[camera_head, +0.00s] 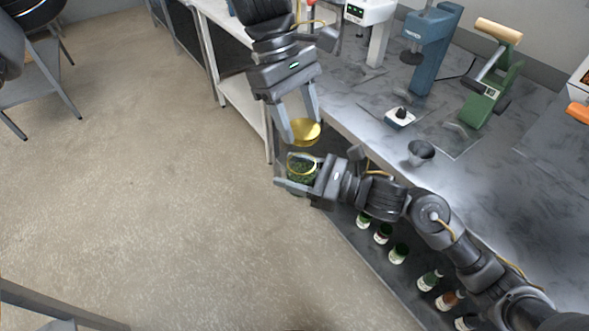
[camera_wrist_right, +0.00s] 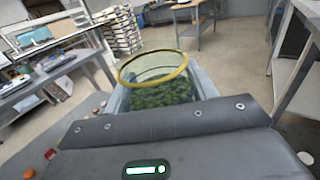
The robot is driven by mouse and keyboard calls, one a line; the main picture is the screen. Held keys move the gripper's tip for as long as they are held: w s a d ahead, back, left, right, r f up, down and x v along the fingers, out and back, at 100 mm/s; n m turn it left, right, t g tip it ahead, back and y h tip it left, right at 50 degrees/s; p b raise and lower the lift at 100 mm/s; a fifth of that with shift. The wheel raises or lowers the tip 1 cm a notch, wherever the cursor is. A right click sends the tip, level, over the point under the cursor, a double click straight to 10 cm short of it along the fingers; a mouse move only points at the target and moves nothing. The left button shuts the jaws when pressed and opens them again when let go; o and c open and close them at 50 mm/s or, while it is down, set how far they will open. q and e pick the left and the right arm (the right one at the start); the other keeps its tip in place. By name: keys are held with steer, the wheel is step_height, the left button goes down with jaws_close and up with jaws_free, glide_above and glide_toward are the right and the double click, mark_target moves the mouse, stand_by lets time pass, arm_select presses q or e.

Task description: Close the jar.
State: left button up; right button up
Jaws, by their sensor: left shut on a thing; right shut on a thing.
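A glass jar (camera_head: 301,168) with a yellow rim and green contents is held by my right gripper (camera_head: 295,178), whose fingers are shut around its sides. In the right wrist view the jar (camera_wrist_right: 160,84) stands open at the top, with green pieces inside. My left gripper (camera_head: 301,127) is above it, shut on a gold lid (camera_head: 304,131). The lid is apart from the jar, above it and slightly to the right in the head view. My left gripper does not show clearly in the right wrist view.
Several small bottles (camera_head: 398,253) stand on a dark lower shelf below my right arm. The grey worktop (camera_head: 370,118) holds a small dark cup (camera_head: 420,152), a white scale-like device (camera_head: 399,117), a blue press (camera_head: 431,45) and a green press (camera_head: 490,85). Open floor (camera_head: 150,190) lies left.

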mark_target(301, 174)
arm_select(q)
steer(key=shift+a, duration=0.1)
steer(key=shift+f, duration=0.15)
steer(key=shift+f, duration=1.9)
steer(key=shift+f, duration=0.85)
steer(key=shift+f, duration=0.5)
